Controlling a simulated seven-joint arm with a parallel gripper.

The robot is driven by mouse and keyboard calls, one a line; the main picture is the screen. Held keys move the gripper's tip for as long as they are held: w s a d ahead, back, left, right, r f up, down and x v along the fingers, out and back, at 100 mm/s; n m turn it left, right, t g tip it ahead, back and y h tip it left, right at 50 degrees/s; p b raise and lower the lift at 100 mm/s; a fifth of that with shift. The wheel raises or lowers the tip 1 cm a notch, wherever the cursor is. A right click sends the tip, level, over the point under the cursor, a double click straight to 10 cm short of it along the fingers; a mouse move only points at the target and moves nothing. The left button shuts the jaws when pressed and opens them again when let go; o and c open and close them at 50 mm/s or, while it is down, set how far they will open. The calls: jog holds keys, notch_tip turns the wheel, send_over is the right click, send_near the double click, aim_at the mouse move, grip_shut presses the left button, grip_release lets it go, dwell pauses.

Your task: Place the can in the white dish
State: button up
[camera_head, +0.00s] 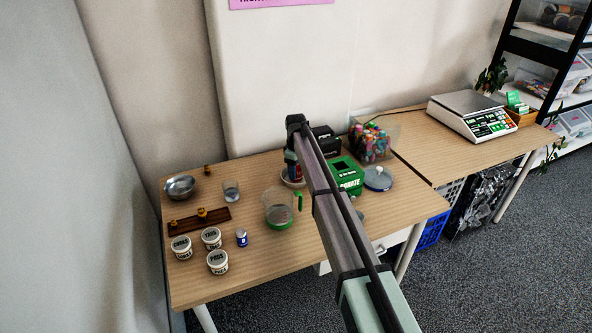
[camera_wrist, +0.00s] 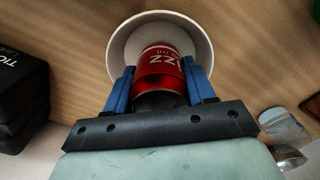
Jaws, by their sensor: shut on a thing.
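My gripper (camera_head: 291,158) points down over the back middle of the table, its blue fingers (camera_wrist: 160,80) shut on the sides of a red can (camera_wrist: 162,62) with white lettering. In the head view the can (camera_head: 297,173) is partly hidden by my arm and fingers. The white dish (camera_wrist: 119,45) is round; in the wrist view its rim surrounds the can's far end. In the head view the dish (camera_head: 288,183) shows in part, directly below the can. I cannot tell whether the can touches the dish's bottom.
A glass jug (camera_head: 277,212) with a green base stands in front of the dish. A green donate box (camera_head: 347,180), a black box (camera_head: 326,143) and a blue-lidded jar (camera_head: 378,178) are to the right. A glass (camera_head: 230,191) and metal bowl (camera_head: 180,187) are left.

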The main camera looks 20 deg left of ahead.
jog(key=o, duration=1)
jog(key=shift+f, duration=0.1)
notch_tip(320, 180, up, 12)
jog(key=shift+r, duration=0.2)
dwell(0.3)
